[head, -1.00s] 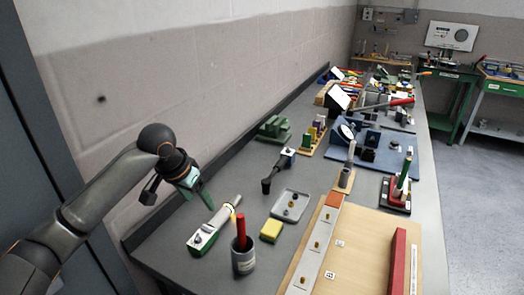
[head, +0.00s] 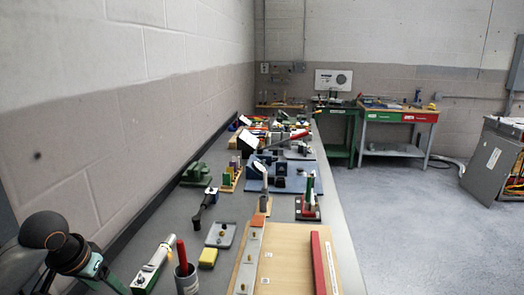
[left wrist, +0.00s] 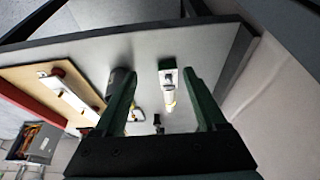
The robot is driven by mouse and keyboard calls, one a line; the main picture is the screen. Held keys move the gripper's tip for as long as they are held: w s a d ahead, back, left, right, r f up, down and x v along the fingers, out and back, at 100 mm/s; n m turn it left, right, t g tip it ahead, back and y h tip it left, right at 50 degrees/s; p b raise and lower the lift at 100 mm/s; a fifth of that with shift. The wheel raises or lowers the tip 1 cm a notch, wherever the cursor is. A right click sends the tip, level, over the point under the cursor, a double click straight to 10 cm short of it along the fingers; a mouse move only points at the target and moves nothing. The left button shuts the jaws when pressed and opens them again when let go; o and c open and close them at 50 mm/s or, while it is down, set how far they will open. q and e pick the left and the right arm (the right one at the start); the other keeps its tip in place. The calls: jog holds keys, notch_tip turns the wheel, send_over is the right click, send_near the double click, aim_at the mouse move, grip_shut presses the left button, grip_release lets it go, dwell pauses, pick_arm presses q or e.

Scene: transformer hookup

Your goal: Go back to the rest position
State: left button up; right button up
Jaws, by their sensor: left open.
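My left gripper (left wrist: 157,88) is open in the left wrist view, with its two green fingers apart and nothing held between them. In the head view my left arm shows at the bottom left corner, with the green-edged left gripper (head: 112,282) partly cut off by the frame. It is beside the near left part of the grey workbench (head: 215,215). A white and green handheld tool (head: 152,268) lies on the bench just right of it. The tool also shows beyond the fingers in the left wrist view (left wrist: 168,76). My right gripper is not in view.
A dark cup with a red handle (head: 187,278), a yellow block (head: 208,258), a grey tray (head: 220,234) and a wooden board (head: 287,262) with a red bar are on the near bench. A wall runs along the left. Open floor (head: 410,220) lies to the right.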

pick_arm(q)
jog(key=s+d+f+m+h, duration=0.1)
jog(key=s+d+f+m, duration=0.2)
jog(key=s+d+f, duration=0.85)
jog(key=s+d+f+n+y, duration=0.1)
jog(key=s+f, duration=0.2)
jog(key=s, duration=0.4)
jog(key=s+d+f+n, duration=0.1)
jog(key=s+f, duration=0.2)
jog(key=s, duration=0.4)
jog(key=w+d+f+t+h, duration=0.1)
jog(key=w+d+f+t, duration=0.1)
jog(key=f, duration=0.3)
jog(key=w+d+f+t+h, duration=0.1)
jog(key=w+d+f+t, duration=0.1)
jog(key=f, duration=0.4)
jog(key=shift+w+d+t, duration=0.2)
jog(key=shift+w+t, duration=0.2)
jog(key=shift+w, duration=0.2)
